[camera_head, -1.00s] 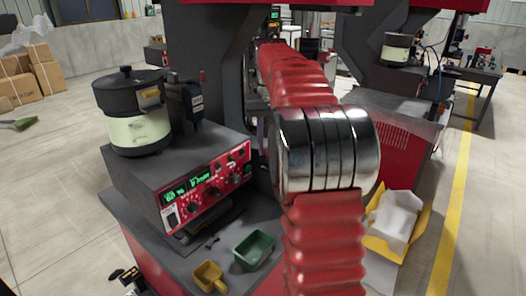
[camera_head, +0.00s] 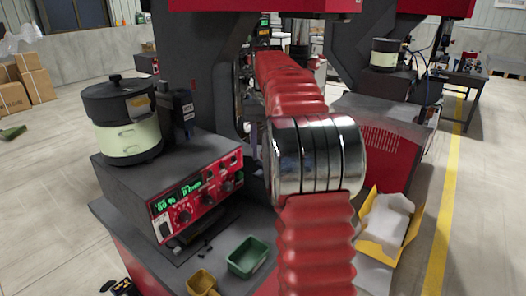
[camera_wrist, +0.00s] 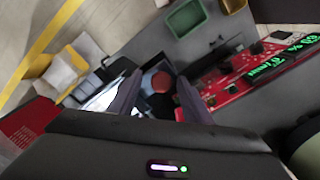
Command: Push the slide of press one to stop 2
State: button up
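In the wrist view, the two dark fingers of my gripper (camera_wrist: 160,82) stand apart. A round red knob (camera_wrist: 162,81) with a dark part below it shows in the gap between them. Gaps show beside the knob, and I cannot tell how far beyond the fingertips it lies. I cannot tell for sure that it belongs to the slide. In the head view, press one's dark frame (camera_head: 196,60) rises behind the feeder, and my red arm with its metal rings hides my gripper and the slide area. No stop marks can be read.
A bowl feeder (camera_head: 124,122) stands on a red control box (camera_head: 200,200) at left. A green tray (camera_head: 248,256) and a yellow scoop-like bin (camera_head: 201,283) lie in front. A yellow box (camera_head: 388,232) is at right. Open floor and a yellow line (camera_head: 449,190) lie beyond.

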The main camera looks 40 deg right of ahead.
jog(key=shift+r, duration=0.1)
jog(key=shift+w+r, duration=0.15)
jog(key=shift+r, duration=0.25)
notch_tip(320, 180, up, 6)
jog(key=shift+f, duration=0.1)
jog(key=shift+r, duration=0.7)
